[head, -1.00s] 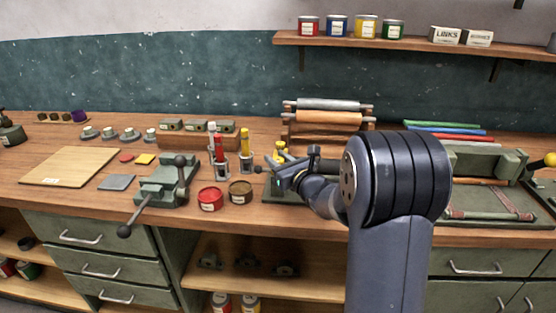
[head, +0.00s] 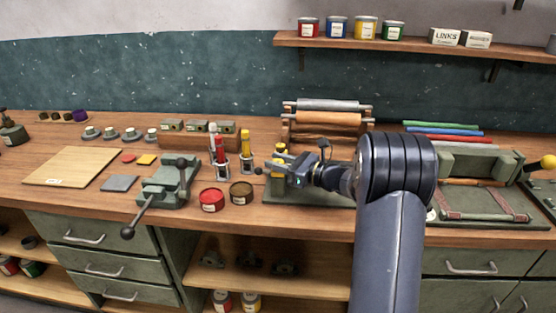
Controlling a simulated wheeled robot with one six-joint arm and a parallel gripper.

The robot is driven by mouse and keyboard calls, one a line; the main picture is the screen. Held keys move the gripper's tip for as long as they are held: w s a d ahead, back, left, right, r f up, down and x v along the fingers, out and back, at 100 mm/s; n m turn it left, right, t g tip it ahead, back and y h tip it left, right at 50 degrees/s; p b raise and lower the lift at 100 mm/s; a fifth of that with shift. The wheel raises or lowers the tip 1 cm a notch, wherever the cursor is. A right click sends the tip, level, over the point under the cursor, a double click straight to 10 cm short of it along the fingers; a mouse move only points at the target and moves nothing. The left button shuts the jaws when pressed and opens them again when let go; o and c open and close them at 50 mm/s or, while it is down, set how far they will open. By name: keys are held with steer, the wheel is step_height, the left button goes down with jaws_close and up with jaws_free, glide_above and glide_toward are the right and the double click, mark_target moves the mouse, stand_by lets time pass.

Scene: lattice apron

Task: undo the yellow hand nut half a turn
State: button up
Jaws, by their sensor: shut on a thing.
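The yellow hand nut (head: 281,149) shows as a small patch of yellow above a grey-green base plate (head: 310,199) near the middle of the bench. My gripper (head: 277,166) reaches in from the right, low over the plate, and is shut on the nut. The gripper body and wrist cover much of the nut and the fixture that bears it. The fingertips are small here, and their exact contact with the nut is hard to see.
A rack of rollers (head: 328,118) stands close behind. Left of my gripper are cups with red and yellow tubes (head: 246,150), a red tin (head: 211,200), a brown tin (head: 241,193) and a green vise (head: 168,183). A green press frame (head: 485,165) stands at right.

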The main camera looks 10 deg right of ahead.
steer(key=shift+g, duration=0.3)
steer(key=o, duration=1)
steer(key=shift+c, duration=0.2)
steer(key=b+v, duration=0.1)
steer(key=v, duration=0.9)
steer(key=shift+s+d+f, duration=0.15)
steer(key=shift+s+d, duration=0.05)
steer(key=shift+d, duration=0.15)
